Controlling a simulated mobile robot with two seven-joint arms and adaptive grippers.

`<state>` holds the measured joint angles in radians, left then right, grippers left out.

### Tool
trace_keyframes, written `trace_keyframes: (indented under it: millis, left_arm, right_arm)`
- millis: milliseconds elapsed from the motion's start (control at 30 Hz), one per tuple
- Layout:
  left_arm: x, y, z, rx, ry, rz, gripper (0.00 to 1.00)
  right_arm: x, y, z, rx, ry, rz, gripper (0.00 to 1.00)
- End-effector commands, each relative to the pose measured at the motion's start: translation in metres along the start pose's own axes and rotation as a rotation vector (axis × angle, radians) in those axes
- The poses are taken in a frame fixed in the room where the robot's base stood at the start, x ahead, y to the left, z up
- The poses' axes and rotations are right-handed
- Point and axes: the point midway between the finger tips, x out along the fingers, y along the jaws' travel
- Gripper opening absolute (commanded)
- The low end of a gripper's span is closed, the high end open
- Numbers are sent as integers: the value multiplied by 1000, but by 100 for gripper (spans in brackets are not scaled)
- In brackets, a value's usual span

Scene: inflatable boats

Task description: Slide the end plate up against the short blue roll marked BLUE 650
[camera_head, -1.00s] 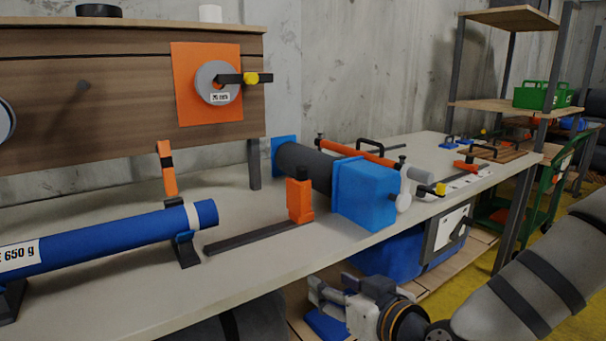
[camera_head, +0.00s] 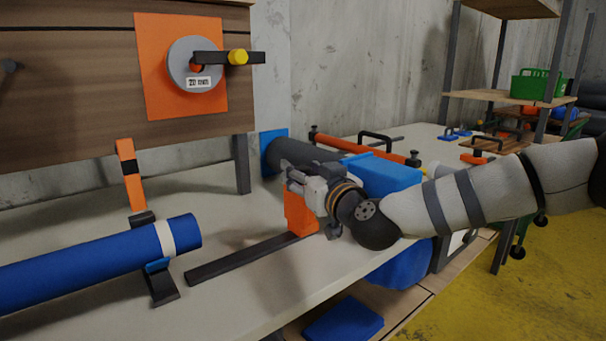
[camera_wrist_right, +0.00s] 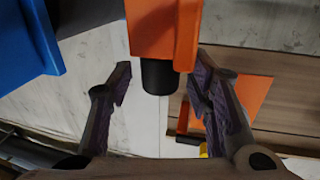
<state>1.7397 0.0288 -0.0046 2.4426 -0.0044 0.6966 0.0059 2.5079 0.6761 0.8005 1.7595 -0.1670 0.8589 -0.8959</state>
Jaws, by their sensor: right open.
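The end plate (camera_head: 298,211) is an orange upright block on a dark rail (camera_head: 240,260) on the bench, partly hidden behind my right gripper (camera_head: 293,177). In the right wrist view its orange body (camera_wrist_right: 165,30) and black knob (camera_wrist_right: 160,76) show between the open fingers of the right gripper (camera_wrist_right: 163,85), with gaps on both sides. The blue roll (camera_head: 90,265) with a pale band lies on a dark stand at the left, apart from the plate. Its label is outside the head view now. My left gripper is not in view.
A blue block (camera_head: 385,175) and dark cylinder (camera_head: 300,150) stand just right of and behind the plate, close to my right arm. An orange-and-black upright (camera_head: 130,175) stands behind the roll. The bench top between roll and plate is clear except for the rail.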

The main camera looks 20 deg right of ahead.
Motion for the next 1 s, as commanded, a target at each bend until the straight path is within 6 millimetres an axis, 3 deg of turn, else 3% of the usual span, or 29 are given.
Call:
trace_keyframes:
  millis: [267, 467, 667, 767, 1000]
  left_arm:
    - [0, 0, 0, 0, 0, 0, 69]
    - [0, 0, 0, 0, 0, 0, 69]
    - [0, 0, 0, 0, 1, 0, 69]
    - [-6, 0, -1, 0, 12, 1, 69]
    - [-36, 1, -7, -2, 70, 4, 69]
  right_arm:
    - [3, 0, 0, 1, 0, -1, 46]
    - [3, 0, 0, 0, 0, -1, 3]
    - [3, -2, -1, 0, 0, -2, 0]
    - [0, -15, -3, -2, 0, -7, 0]
    - [-16, -84, -8, -4, 3, -12, 0]
